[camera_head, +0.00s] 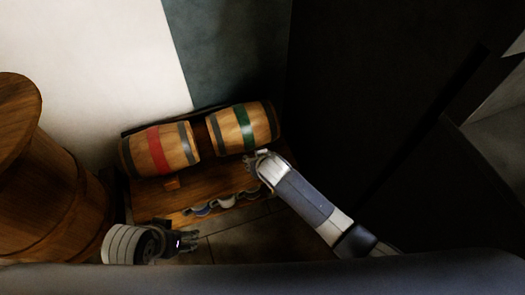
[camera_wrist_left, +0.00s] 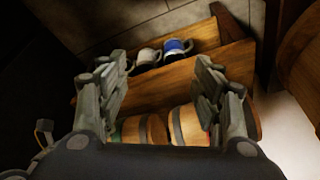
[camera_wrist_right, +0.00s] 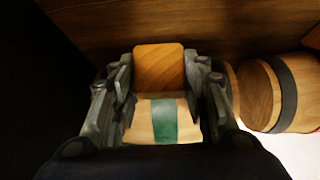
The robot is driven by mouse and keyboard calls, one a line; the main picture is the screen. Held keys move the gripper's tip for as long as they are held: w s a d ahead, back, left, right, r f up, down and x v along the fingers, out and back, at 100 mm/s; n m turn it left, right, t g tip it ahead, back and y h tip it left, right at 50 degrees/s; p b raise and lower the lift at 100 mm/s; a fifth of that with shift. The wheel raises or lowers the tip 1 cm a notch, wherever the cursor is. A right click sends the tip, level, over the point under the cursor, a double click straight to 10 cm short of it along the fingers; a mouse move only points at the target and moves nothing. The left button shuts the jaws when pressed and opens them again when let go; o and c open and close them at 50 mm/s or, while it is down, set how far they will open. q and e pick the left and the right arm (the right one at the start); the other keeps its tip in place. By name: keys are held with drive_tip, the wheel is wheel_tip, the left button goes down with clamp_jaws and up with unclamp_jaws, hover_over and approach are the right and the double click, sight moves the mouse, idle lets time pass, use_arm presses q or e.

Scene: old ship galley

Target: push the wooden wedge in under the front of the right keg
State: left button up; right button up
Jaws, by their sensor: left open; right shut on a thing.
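The right keg (camera_head: 243,128), with a green band, lies on its side on a wooden stand. My right gripper (camera_head: 257,160) is at its front and shut on the wooden wedge (camera_wrist_right: 159,68). In the right wrist view the wedge sits between the fingers, right beside the green-banded keg (camera_wrist_right: 165,122); whether it touches the keg I cannot tell. In the head view the gripper hides this wedge. A second small wooden block (camera_head: 172,183) is at the front of the red-banded left keg (camera_head: 160,150). My left gripper (camera_head: 192,240) is open and empty, in front of the stand.
Several mugs (camera_head: 225,201) hang along the stand's front edge, between my two arms. A large wooden barrel (camera_head: 60,200) stands at the left. A pale wall rises behind the kegs. A dark surface fills the right side. Tiled floor shows in front.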

drive_tip(key=shift+s+f, duration=0.1)
drive_tip(key=shift+f, duration=0.7)
drive_tip(key=shift+f+b, duration=0.7)
drive_tip(key=shift+b, duration=0.4)
wheel_tip(320, 180, down, 2)
drive_tip(key=shift+b, duration=1.2)
use_arm(q)
drive_tip(key=w+d+r+t+h, duration=0.1)
drive_tip(key=w+d+r+t, duration=0.1)
drive_tip(key=w+r+t, duration=0.3)
drive_tip(key=w+d+r+t+h, duration=0.1)
drive_tip(key=w+d+t, duration=0.15)
drive_tip(key=w, duration=0.55)
use_arm(e)
drive_tip(key=shift+f+b, duration=0.95)
drive_tip(key=shift+b, duration=0.15)
use_arm(q)
drive_tip(key=w+d+r+t+h, duration=0.1)
drive_tip(key=w+r+t, duration=0.1)
drive_tip(key=r, duration=0.3)
drive_tip(key=w+d+r+t, duration=0.1)
drive_tip(key=w+r+t, duration=0.1)
drive_tip(key=r+t, duration=0.2)
drive_tip(key=shift+w+d+r+m+t+h+b, duration=0.2)
drive_tip(key=shift+d+r+m+t+h+b, duration=0.2)
drive_tip(key=shift+r, duration=0.5)
use_arm(e)
drive_tip(key=shift+f, duration=0.35)
use_arm(q)
drive_tip(key=shift+a, duration=0.1)
